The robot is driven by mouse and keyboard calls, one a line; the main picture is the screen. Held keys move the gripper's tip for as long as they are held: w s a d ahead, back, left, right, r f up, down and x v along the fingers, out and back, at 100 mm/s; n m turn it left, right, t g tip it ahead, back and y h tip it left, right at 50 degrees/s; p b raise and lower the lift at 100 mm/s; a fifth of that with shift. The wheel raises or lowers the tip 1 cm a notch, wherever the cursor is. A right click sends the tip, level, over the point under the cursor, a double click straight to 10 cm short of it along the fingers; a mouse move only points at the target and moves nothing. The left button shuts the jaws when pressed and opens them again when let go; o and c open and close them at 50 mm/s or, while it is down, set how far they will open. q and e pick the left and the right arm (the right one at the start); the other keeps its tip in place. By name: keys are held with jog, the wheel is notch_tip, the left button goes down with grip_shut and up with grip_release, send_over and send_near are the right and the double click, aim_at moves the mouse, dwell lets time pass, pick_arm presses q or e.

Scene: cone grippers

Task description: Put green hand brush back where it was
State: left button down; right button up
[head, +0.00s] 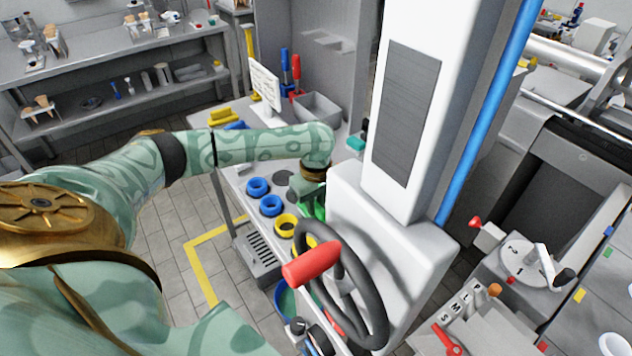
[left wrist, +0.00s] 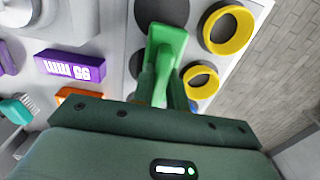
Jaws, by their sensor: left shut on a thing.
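The green hand brush (left wrist: 166,48) extends forward from my left gripper (left wrist: 168,98) in the left wrist view, above a grey panel with dark round spots. In the head view a bit of the green brush (head: 319,211) shows just below my left gripper (head: 313,193), over the narrow bench left of the white column. Whether the brush touches the panel cannot be told. My right gripper is not in view.
Blue rings (head: 271,206) and a yellow ring (head: 286,225) line the bench edge beside the gripper. A black handwheel (head: 375,318) with a red knob stands close in front. A purple box (left wrist: 70,67) lies left of the brush. A grey bin (head: 318,111) stands behind.

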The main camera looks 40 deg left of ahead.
pick_arm(q)
jog(key=c, duration=1.4)
grip_release()
jog(key=shift+f, duration=0.1)
